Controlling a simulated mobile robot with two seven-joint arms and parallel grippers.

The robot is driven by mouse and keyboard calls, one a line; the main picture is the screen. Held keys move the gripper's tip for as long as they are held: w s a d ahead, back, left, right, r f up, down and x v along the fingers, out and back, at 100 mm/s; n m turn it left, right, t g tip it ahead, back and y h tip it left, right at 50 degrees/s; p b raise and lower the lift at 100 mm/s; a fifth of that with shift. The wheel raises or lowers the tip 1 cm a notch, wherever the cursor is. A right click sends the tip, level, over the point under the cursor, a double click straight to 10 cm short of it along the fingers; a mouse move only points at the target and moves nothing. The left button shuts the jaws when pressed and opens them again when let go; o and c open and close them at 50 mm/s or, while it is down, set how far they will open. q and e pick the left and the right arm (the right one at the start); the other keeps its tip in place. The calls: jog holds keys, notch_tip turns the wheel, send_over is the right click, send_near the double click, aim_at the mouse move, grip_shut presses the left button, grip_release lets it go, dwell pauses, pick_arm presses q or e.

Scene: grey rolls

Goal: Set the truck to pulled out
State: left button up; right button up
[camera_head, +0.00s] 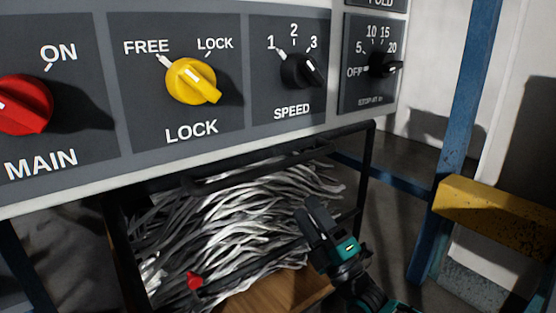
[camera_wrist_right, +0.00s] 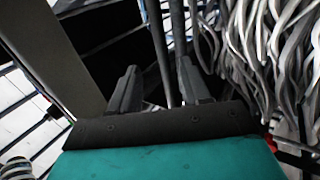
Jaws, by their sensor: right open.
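The truck is a black-framed cart (camera_head: 369,160) under the control panel, filled with a tangle of grey strips (camera_head: 240,220). Its frame bars also show in the wrist view (camera_wrist_right: 158,45). My right gripper (camera_head: 312,212) is in front of the truck's right part, its fingers pointing up toward the frame. In the wrist view my right gripper (camera_wrist_right: 158,85) is open, with a dark upright bar showing in the gap between its fingers. I cannot tell whether the bar lies between the fingers or beyond them. The gripper is not closed on anything. My left gripper is not in view.
A grey control panel (camera_head: 225,123) with red, yellow and black knobs hangs above the truck. A blue post (camera_head: 466,110) and a yellow beam (camera_head: 500,212) stand at the right. A small red part (camera_head: 194,280) shows at the truck's lower left. A brown board (camera_head: 275,292) lies low in front.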

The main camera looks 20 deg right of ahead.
aim_at(278, 165)
jog(key=b+x, duration=0.1)
jog(key=x, duration=1)
jog(key=shift+w+a+r+b, duration=0.1)
jog(key=shift+w+b, duration=0.1)
jog(key=shift+b, duration=0.1)
jog(key=shift+w+a+r, duration=0.2)
jog(key=shift+w+r, duration=0.15)
jog(key=shift+w, duration=0.1)
grip_shut()
